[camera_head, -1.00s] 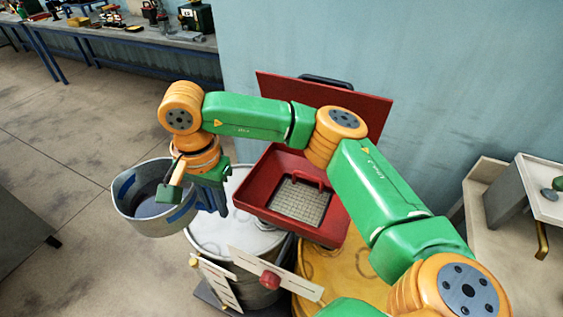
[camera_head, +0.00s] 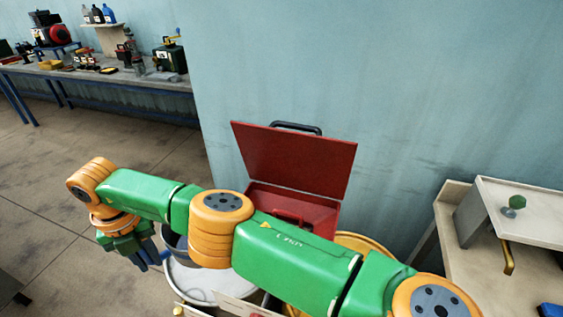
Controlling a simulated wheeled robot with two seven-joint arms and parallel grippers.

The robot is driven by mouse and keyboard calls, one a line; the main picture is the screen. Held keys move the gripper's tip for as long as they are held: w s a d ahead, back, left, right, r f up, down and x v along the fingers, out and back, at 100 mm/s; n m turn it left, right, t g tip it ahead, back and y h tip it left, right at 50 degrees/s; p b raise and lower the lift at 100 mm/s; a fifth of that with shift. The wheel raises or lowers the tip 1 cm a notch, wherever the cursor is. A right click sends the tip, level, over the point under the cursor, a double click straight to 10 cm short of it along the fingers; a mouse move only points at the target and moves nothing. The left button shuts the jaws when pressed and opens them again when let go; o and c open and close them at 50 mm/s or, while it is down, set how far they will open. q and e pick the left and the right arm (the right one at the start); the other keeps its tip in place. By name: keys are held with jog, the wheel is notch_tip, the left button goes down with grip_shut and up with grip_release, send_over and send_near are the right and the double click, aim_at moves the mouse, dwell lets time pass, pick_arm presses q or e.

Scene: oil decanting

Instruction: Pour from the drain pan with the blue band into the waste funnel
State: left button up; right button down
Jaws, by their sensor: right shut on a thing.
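My right arm crosses the view from the lower right, and its gripper (camera_head: 150,260) points down at the left. The gripper is shut on the drain pan (camera_head: 177,247), which shows only as a small grey part between the gripper and my arm. The rest of the pan, its blue band and its contents are hidden. The red waste funnel (camera_head: 325,218) stands to the right of the pan, behind my arm, with its red lid (camera_head: 295,160) raised. Its basin is largely hidden. The pan is apart from the funnel. My left gripper is not in view.
A drum with a pale top (camera_head: 200,285) is below the pan, and a yellow drum (camera_head: 365,243) is under the funnel. A blue wall (camera_head: 390,80) rises behind. A cluttered workbench (camera_head: 110,80) is at the back left, and a pale bench (camera_head: 480,240) at the right.

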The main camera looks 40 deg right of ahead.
jog(key=shift+a+f+m, duration=0.15)
jog(key=shift+m, duration=0.95)
jog(key=shift+d+r+y+p, duration=0.25)
jog(key=shift+r+p, duration=0.35)
jog(key=shift+p, duration=0.6)
jog(key=s+d+r+t+y+p, duration=0.1)
jog(key=s+d+r+y+p, duration=0.1)
jog(key=d+r+y+p, duration=0.2)
notch_tip(320, 180, up, 2)
jog(key=shift+d+r+t+y, duration=0.2)
jog(key=shift+d+t+y, duration=0.2)
jog(key=shift+d+y, duration=0.5)
jog(key=shift+d+r, duration=0.1)
jog(key=shift+d, duration=0.15)
jog(key=shift+s+d+r+p, duration=0.15)
jog(key=shift+d+r+p, duration=0.15)
jog(key=shift+d, duration=0.2)
